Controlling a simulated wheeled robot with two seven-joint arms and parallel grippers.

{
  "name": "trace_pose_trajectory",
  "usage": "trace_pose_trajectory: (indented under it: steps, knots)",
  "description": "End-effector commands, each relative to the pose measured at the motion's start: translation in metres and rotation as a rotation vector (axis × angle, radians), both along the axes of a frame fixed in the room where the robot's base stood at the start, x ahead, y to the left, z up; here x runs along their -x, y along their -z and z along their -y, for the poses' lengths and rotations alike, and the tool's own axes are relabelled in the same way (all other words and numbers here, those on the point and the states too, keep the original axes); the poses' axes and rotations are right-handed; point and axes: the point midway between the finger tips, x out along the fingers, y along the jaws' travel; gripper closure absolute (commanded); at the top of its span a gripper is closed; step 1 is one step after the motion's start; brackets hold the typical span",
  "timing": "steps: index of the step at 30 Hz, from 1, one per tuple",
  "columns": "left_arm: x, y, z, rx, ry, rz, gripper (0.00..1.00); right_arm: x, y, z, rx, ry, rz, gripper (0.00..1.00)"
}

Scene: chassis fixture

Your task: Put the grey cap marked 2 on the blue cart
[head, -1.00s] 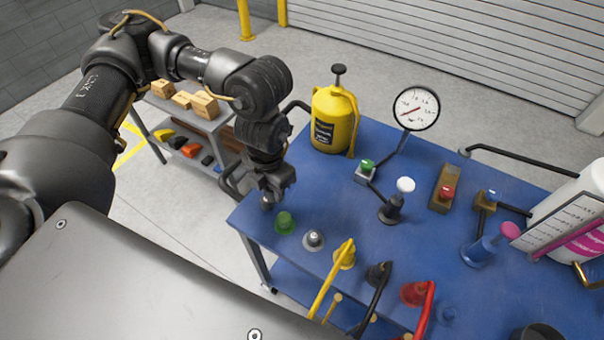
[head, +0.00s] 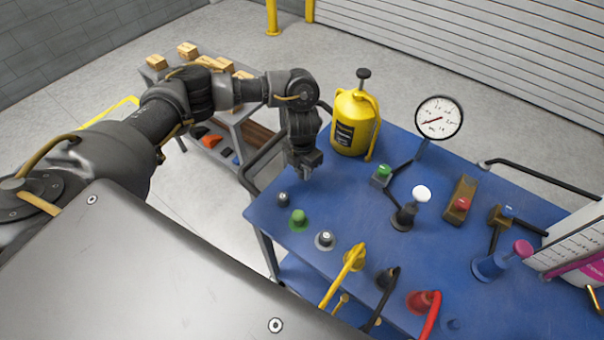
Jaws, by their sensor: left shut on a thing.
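My left gripper (head: 303,168) is over the left end of the blue cart (head: 262,214), pointing down, left of the yellow sprayer. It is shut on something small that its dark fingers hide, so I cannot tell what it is. A dark grey cap (head: 282,199) stands on the cart's left corner, just below and left of the gripper and apart from it. The marks on the caps are too small to read. My right gripper is out of view.
A yellow sprayer (head: 354,122) stands close right of the gripper. A gauge (head: 439,117), a white-topped knob (head: 420,194) and a yellow lever (head: 352,258) are farther right. A side shelf (head: 161,72) with wooden blocks is behind the arm. Blue surface is bare around the caps.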

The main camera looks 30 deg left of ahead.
Motion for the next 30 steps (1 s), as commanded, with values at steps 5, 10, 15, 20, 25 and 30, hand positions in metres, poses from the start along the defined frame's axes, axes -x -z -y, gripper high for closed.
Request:
trace_pose_trajectory:
  steps: [5, 10, 15, 20, 25, 30]
  knots:
    - [0.002, 0.022, 0.001, 0.001, -0.001, -0.005, 1.00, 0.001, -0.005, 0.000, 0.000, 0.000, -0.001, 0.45]
    - [0.002, 0.026, 0.000, 0.000, 0.001, -0.003, 1.00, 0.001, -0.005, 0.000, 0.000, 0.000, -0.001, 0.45]
    - [0.002, 0.027, 0.000, -0.001, 0.001, -0.003, 1.00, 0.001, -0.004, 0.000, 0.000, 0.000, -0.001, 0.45]
    - [0.002, 0.027, 0.000, -0.001, 0.001, -0.003, 0.60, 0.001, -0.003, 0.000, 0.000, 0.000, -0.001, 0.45]
    - [0.002, 0.027, 0.000, -0.001, 0.001, -0.003, 0.49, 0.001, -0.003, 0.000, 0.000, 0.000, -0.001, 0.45]
    - [0.002, 0.027, 0.000, -0.001, 0.001, -0.002, 0.49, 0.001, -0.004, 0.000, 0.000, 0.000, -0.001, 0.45]
